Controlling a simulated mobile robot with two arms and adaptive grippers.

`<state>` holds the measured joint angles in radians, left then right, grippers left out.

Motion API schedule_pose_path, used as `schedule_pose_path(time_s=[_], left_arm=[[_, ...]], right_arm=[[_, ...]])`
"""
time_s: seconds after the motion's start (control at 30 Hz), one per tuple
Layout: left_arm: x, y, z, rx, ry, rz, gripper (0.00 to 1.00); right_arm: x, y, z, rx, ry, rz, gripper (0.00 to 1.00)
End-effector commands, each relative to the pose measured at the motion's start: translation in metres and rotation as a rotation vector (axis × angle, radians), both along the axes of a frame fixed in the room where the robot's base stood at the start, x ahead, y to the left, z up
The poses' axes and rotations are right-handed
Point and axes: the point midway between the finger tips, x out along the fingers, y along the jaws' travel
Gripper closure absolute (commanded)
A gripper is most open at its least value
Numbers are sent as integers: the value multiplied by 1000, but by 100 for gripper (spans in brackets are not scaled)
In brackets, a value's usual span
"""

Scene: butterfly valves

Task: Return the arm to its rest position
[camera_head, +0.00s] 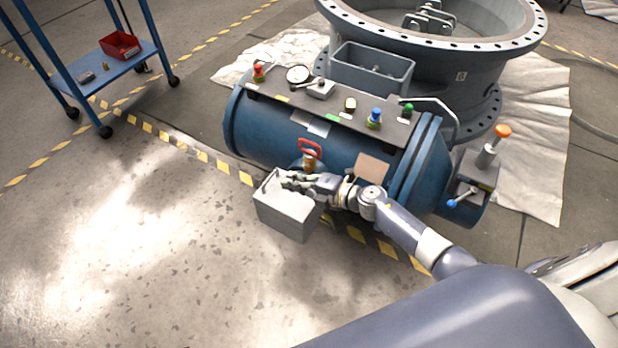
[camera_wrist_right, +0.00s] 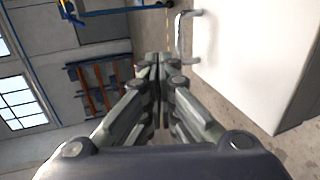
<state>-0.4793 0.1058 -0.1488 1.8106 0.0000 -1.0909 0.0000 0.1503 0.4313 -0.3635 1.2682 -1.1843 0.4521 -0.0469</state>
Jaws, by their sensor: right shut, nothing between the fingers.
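My right gripper (camera_head: 292,182) reaches in from the lower right on my arm (camera_head: 400,230) and shows over the grey box (camera_head: 288,215) in front of the blue valve body (camera_head: 265,135). In the right wrist view the right gripper's fingers (camera_wrist_right: 158,65) are together with nothing between them. A red handle on a brass stem (camera_head: 309,155) stands just behind the gripper. I cannot tell whether the gripper touches the box. My left gripper is not in view.
The top plate (camera_head: 330,115) on the valve body carries a gauge and several coloured knobs. An orange-capped lever (camera_head: 502,131) stands at the right end. A large flanged ring (camera_head: 440,50) is behind. A blue cart (camera_head: 105,75) stands at upper left. Floor at lower left is clear.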

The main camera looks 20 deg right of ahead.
Motion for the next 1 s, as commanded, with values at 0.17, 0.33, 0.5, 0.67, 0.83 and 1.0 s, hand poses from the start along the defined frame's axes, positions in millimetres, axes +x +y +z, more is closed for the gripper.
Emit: schedule_pose_path(time_s=[0.17,0.33,0.5,0.67,0.83,1.0], left_arm=[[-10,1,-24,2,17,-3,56],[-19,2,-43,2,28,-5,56],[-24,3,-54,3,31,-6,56],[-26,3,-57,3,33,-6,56],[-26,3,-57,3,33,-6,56],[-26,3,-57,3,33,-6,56]], right_arm=[[-16,-13,15,-3,0,0,100],[-29,-23,25,-1,1,-1,100],[-36,-28,31,-1,1,0,100],[-39,-30,33,1,1,0,100],[-39,-30,32,20,6,-22,100],[-39,-43,18,177,78,-248,100]])
